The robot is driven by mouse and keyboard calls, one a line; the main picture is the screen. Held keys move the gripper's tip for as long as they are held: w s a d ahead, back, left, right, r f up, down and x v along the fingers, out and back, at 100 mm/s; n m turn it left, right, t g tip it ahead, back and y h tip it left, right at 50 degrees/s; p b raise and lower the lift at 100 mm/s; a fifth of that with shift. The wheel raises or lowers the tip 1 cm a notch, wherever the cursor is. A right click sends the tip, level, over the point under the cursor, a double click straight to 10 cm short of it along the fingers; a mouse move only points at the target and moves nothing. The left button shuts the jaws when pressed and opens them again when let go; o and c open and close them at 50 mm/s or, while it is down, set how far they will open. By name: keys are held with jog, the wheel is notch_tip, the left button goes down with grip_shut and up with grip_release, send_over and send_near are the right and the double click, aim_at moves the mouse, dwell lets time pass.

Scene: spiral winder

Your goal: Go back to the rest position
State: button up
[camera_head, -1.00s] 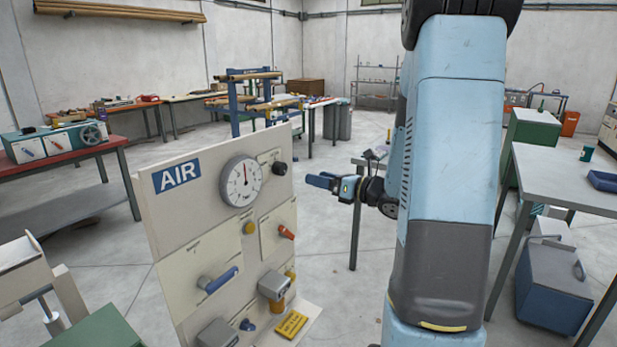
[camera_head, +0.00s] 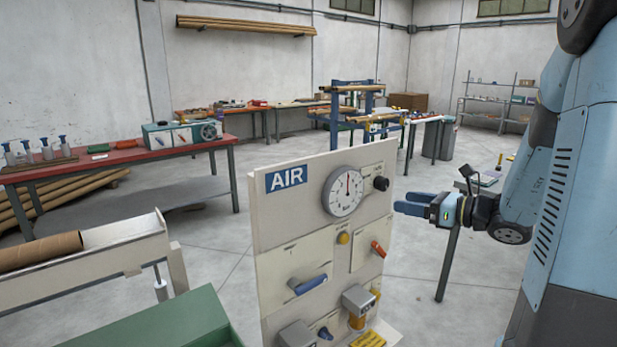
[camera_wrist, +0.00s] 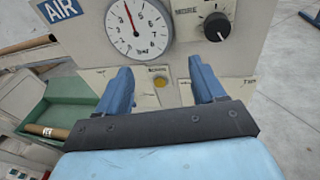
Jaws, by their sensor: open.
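My gripper (camera_head: 412,203) is held in the air just right of the upright panel marked AIR (camera_head: 262,235), its fingers pointing left. In the wrist view my gripper (camera_wrist: 162,90) is open, its two blue fingers apart with nothing between them. The panel face fills the space ahead of them. The pressure gauge (camera_wrist: 139,26) and the black knob (camera_wrist: 217,27) show above the fingers, and a yellow button (camera_wrist: 160,83) shows between them.
A green cabinet (camera_head: 165,325) and a trough with a cardboard tube (camera_head: 40,250) stand left of the panel. A red-topped table (camera_head: 105,158) stands behind at the left. A blue rack (camera_head: 335,120) stands at the back. Open floor lies between.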

jog(key=s+a+r+n+g+h, duration=0.1)
jog(key=s+a+n+g+h, duration=0.2)
jog(key=s+a+n+g, duration=0.85)
jog(key=s+d+r+n+t+h, duration=0.2)
jog(key=s+d+n+t+h, duration=0.1)
jog(key=n, duration=0.4)
jog(key=s+d+r+n+t+h, duration=0.3)
jog(key=s+d+n+h, duration=0.2)
jog(key=s+n, duration=0.3)
jog(key=shift+s+h, duration=0.25)
jog(key=shift+h, duration=0.55)
dwell(1.6)
